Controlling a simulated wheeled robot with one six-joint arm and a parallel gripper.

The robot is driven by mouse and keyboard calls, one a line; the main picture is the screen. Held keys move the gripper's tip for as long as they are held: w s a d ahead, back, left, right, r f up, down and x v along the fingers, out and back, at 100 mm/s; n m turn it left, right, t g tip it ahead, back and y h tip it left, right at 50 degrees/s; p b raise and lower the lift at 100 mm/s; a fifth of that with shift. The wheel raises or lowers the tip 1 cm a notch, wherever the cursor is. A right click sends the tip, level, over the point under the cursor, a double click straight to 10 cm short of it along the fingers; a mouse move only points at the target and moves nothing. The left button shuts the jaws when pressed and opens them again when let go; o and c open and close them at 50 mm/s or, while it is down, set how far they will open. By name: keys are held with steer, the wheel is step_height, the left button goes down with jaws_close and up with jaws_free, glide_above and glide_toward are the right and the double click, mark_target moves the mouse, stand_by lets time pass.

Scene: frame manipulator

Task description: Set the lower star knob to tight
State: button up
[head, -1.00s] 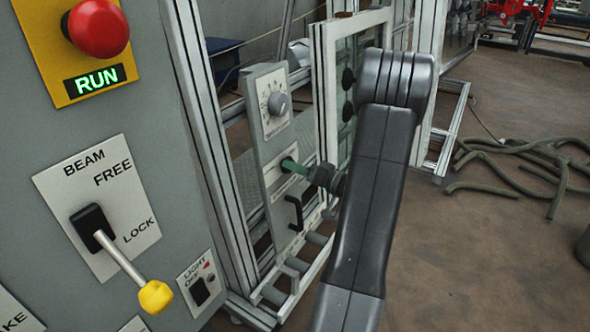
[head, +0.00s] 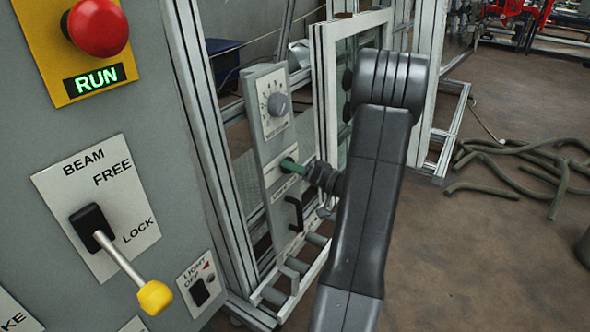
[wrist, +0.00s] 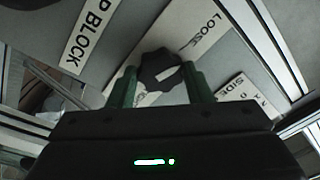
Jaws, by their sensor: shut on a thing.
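The star knob (wrist: 161,72) is dark and lobed and shows in the wrist view between the two green fingers of my gripper (wrist: 159,80). The fingers are shut on it from both sides. A white label behind it reads LOOSE (wrist: 199,37) at upper right; the wording at its other end is mostly hidden by the knob and a finger. In the head view my gripper (head: 289,165) reaches left to the grey panel (head: 256,147), its green fingers at the panel face. The knob itself is hidden there.
A round dial (head: 278,104) sits above my gripper on the same panel, and a black handle (head: 295,213) below. A white-framed glazed door (head: 325,90) stands close behind my arm. A lever with a yellow grip (head: 155,297) projects at front left. Hoses (head: 525,160) lie on the floor at right.

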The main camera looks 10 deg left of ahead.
steer(key=shift+r+m+h+p, duration=0.1)
steer(key=shift+m+h+p, duration=0.3)
steer(key=shift+m+p, duration=3.2)
steer(key=shift+r+m+h+p, duration=0.15)
steer(key=shift+m+h+p, duration=0.5)
steer(key=shift+m, duration=5.6)
steer(key=shift+r+m+h+p, duration=0.15)
steer(key=shift+m+p, duration=2.25)
steer(key=shift+m, duration=2.55)
steer(key=shift+f, duration=0.1)
steer(key=shift+m, duration=0.3)
steer(key=o, duration=1)
